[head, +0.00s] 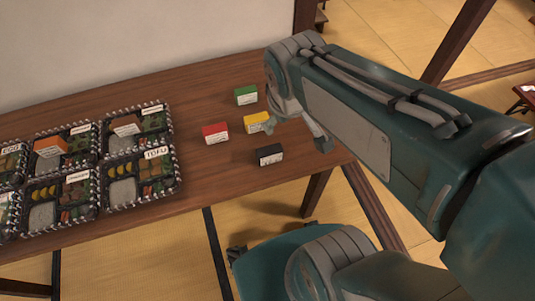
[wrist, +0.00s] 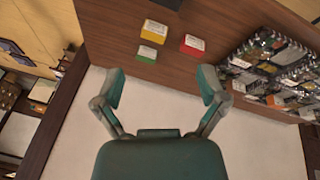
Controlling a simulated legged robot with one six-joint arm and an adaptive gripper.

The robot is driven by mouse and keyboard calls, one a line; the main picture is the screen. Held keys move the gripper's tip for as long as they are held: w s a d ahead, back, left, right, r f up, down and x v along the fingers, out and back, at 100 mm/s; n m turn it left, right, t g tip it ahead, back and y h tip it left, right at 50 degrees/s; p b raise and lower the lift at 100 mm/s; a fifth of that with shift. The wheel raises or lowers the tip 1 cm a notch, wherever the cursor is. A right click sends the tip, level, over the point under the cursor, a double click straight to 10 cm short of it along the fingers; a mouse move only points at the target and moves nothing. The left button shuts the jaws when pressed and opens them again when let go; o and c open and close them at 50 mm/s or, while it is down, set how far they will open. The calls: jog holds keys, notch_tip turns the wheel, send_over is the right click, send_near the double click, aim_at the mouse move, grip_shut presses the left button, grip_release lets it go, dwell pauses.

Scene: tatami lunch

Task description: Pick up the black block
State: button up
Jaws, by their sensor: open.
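The black block (head: 269,155), with a pale label on top, sits on the wooden table near its front right part in the head view. In the wrist view the black block (wrist: 169,3) shows only in part, at the top edge. My gripper (wrist: 162,84) is open and empty, its two fingers spread apart. In the head view it hangs over the table's right part, behind and to the right of the black block and apart from it. The arm hides part of the gripper there.
A yellow block (head: 257,122), partly covered by my gripper in the head view, a red block (head: 215,133) and a green block (head: 246,95) stand near the black one. Several filled bento trays (head: 118,205) cover the table's left part. The table's front edge is close to the black block.

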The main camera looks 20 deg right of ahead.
jog(key=w+f+n+g+h, duration=0.1)
jog(key=w+f+n+g, duration=0.1)
jog(key=w+f+n, duration=0.45)
jog(key=n+g+h, duration=0.2)
jog(key=n, duration=0.5)
send_near(267, 150)
jog(key=shift+h, duration=0.3)
jog(key=x, duration=0.6)
jog(key=shift+s+a+f, duration=0.1)
jog(key=shift+s+f, duration=0.15)
jog(key=shift+f, duration=0.2)
jog(key=x, duration=0.5)
jog(key=shift+w, duration=0.2)
jog(key=c, duration=1.2)
